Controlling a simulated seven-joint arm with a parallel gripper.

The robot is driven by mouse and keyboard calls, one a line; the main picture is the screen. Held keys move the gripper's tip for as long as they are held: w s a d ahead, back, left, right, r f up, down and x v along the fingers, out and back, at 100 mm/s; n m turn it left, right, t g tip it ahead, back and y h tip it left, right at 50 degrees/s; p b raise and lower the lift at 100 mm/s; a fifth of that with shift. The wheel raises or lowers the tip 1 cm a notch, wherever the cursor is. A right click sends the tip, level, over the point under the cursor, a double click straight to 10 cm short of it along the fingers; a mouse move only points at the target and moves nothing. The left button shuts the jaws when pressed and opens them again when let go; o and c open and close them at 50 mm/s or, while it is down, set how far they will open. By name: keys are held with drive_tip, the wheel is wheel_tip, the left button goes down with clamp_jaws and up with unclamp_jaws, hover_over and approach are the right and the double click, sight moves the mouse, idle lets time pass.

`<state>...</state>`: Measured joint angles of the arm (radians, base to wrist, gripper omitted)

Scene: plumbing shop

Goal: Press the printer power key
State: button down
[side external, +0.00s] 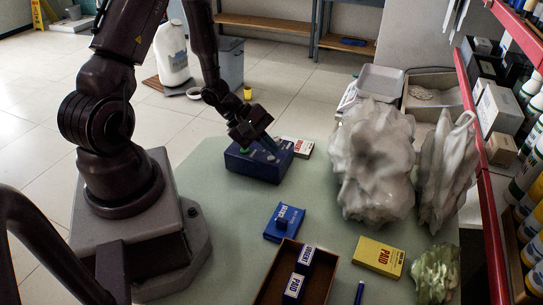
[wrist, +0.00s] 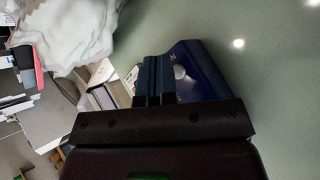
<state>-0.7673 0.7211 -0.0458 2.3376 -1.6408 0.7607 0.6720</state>
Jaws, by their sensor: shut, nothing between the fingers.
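A dark blue box with keys on top, which looks like the printer (side external: 252,170), sits at the far left part of the green table. A green key (side external: 244,150) shows on its left side, and a pale round key shows near my fingertips. My gripper (side external: 271,147) is shut and empty, pointing down over the right part of the box top. Whether the tips touch a key cannot be told. In the wrist view the shut fingers (wrist: 157,75) stand beside the pale round key (wrist: 180,72) on the blue box (wrist: 207,72), partly covering the box.
A blue stamp pad (side external: 275,231), a brown tray (side external: 265,285) of stamps and a yellow box (side external: 378,256) lie nearer. Large plastic-wrapped bundles (side external: 372,160) stand to the right. The table left of the tray is clear.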

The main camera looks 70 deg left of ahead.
sight(270, 159)
drive_tip(key=shift+f, duration=0.45)
drive_tip(key=shift+f, duration=0.1)
idle(0.4)
drive_tip(key=shift+r, duration=0.6)
wheel_tip(270, 159, up, 6)
idle(0.6)
